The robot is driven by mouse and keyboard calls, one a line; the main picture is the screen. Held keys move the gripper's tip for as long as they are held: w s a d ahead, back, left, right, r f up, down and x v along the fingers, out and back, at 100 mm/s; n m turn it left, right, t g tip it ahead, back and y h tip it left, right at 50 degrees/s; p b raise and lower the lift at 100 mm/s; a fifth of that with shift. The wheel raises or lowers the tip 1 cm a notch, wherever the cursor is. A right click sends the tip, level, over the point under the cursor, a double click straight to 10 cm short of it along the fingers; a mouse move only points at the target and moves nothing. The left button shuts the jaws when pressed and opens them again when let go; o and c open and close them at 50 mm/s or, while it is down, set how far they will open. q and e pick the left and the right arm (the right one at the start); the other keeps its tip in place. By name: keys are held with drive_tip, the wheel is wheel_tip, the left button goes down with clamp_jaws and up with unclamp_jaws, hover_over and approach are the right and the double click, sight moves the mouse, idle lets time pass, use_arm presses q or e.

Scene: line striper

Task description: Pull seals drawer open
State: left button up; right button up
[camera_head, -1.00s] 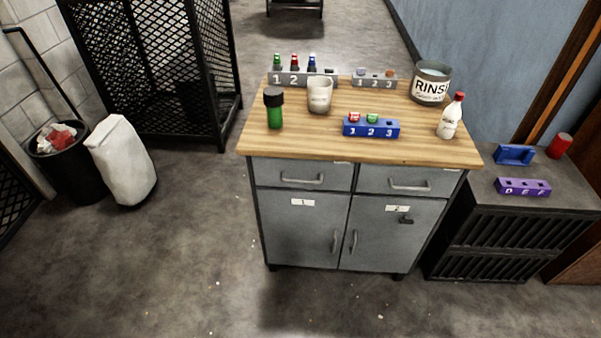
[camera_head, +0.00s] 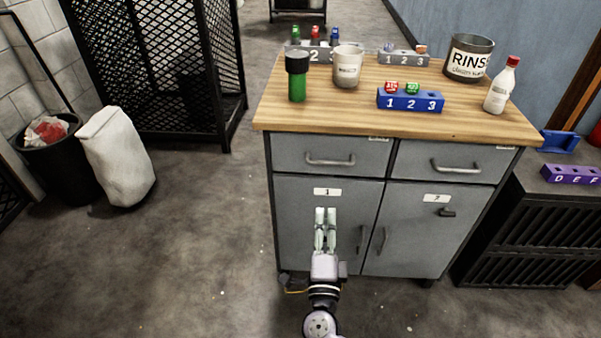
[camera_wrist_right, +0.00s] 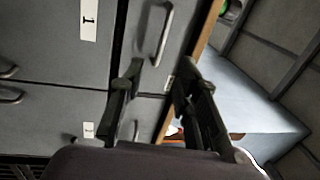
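The cabinet has two grey drawers, left (camera_head: 290,150) and right (camera_head: 490,166), both shut under the wooden top. Each has a bar handle, left (camera_head: 330,160) and right (camera_head: 455,168). Their small labels are too small to read, so I cannot tell which is the seals drawer. My right gripper (camera_head: 325,212) is in front of door 1, below the left drawer in the picture, and touches no handle. In the wrist view the right gripper (camera_wrist_right: 160,68) is open and empty, with the left drawer's handle (camera_wrist_right: 163,36) just beyond its fingertips. My left gripper is out of view.
Doors below carry labels 1 (camera_head: 328,192) and 2 (camera_head: 436,198); a dark latch (camera_head: 446,212) sticks out on door 2.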

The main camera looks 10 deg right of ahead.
sight(329, 163)
drive_tip(key=shift+m, duration=0.3)
drive_tip(key=x, duration=1.1)
drive_tip(key=b+x, duration=0.1)
drive_tip(key=x, duration=0.5)
drive_tip(key=shift+w+d+r, duration=0.2)
drive_tip(key=shift+d+r, duration=0.1)
drive_tip(key=shift+r, duration=0.1)
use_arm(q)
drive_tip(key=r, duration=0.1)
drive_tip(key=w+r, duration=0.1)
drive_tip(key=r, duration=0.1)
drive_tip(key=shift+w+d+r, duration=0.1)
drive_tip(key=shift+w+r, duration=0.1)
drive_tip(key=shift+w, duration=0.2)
use_arm(e)
clamp_jaws()
